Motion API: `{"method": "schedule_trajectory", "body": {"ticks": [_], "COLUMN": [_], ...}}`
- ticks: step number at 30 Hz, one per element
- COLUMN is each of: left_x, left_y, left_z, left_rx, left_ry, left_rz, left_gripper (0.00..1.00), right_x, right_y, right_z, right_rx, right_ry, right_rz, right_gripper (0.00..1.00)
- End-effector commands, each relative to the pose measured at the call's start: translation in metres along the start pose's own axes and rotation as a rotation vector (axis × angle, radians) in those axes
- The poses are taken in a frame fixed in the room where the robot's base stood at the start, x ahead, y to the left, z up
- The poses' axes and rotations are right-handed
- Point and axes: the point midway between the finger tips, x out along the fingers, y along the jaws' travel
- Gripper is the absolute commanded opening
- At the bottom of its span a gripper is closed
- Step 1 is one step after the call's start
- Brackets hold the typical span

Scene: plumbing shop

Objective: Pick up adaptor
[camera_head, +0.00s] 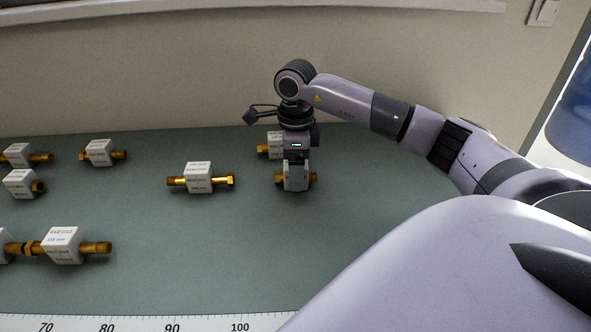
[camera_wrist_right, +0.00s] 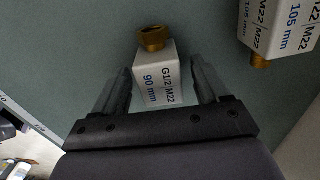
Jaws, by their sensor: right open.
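An adaptor (camera_wrist_right: 157,86) with a white block marked G1/2 M22, 90 mm and a brass end lies between the fingers of my right gripper (camera_wrist_right: 160,88) in the right wrist view. The fingers are open, one on each side of the block, with visible gaps. In the head view, my right gripper (camera_head: 296,186) points down over this adaptor, and its brass ends (camera_head: 311,177) show beside the fingers. The gripper hides most of the block there. My left gripper is in neither view.
Another adaptor (camera_head: 268,150), marked 105 mm in the right wrist view (camera_wrist_right: 278,28), lies just behind. One more adaptor (camera_head: 200,178) lies to the left, with several others farther left. A ruler strip (camera_head: 205,323) runs along the front edge. The green table (camera_head: 390,185) is clear to the right.

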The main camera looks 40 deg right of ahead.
Motion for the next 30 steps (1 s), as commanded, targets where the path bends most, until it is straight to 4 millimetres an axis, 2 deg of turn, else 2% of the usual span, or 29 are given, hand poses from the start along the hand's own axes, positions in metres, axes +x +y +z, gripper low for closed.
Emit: {"method": "schedule_trajectory", "body": {"ticks": [5,8,9,11,23,26,30], "left_x": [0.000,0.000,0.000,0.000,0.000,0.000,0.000], "left_y": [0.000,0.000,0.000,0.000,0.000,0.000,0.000], "left_z": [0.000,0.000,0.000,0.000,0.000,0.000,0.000], "left_rx": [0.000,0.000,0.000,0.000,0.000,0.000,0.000], "left_ry": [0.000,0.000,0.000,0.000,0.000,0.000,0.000], "left_rz": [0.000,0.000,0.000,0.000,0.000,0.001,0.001], "left_gripper": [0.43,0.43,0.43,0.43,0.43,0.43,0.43], "right_x": [0.000,0.000,0.000,0.000,-0.006,-0.015,-0.039], "right_y": [0.000,0.000,0.000,0.000,0.000,-0.001,-0.001], "right_z": [0.000,0.000,0.000,0.000,0.001,0.001,0.001], "right_rx": [0.000,0.000,0.000,0.000,0.000,0.000,0.000], "right_ry": [0.000,0.000,0.000,0.000,-0.002,-0.003,-0.004], "right_rz": [0.000,0.000,0.000,0.000,-0.001,-0.001,-0.004], "right_gripper": [0.74,0.45,0.32,0.16,0.15,0.15,0.15]}}
